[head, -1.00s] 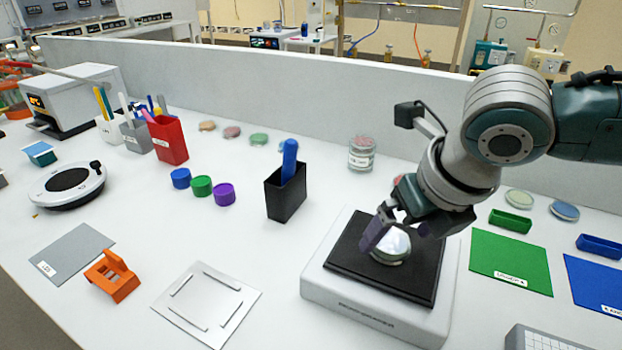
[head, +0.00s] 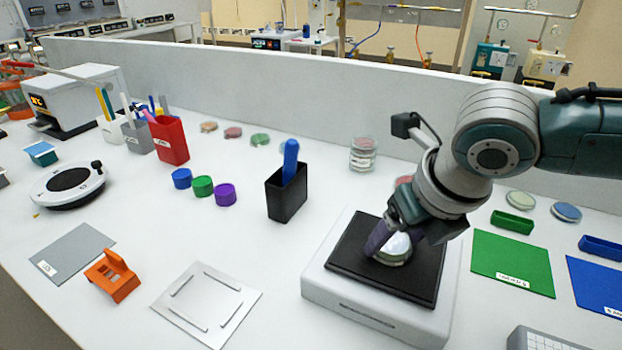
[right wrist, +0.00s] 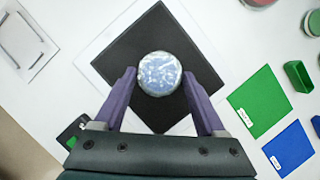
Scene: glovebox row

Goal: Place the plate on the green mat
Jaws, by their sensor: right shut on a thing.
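The plate (head: 396,250) is a small round clear dish with a pale, bluish-white content. It lies on the black top of a white bench device (head: 375,319). My right gripper (head: 392,240) is down at the plate, with its purple fingers on either side of it. In the right wrist view the plate (right wrist: 160,74) sits between the fingertips, and the gripper is shut on it. The green mat (head: 512,263) lies flat to the right of the device and is bare apart from its label; it also shows in the right wrist view (right wrist: 260,102). My left gripper is not in view.
A small green tray (head: 512,222) stands behind the green mat, and a blue mat (head: 600,285) lies to its right. A black holder (head: 287,196) with a blue item stands left of the device. A grey keypad-like box (head: 548,338) is at the front right.

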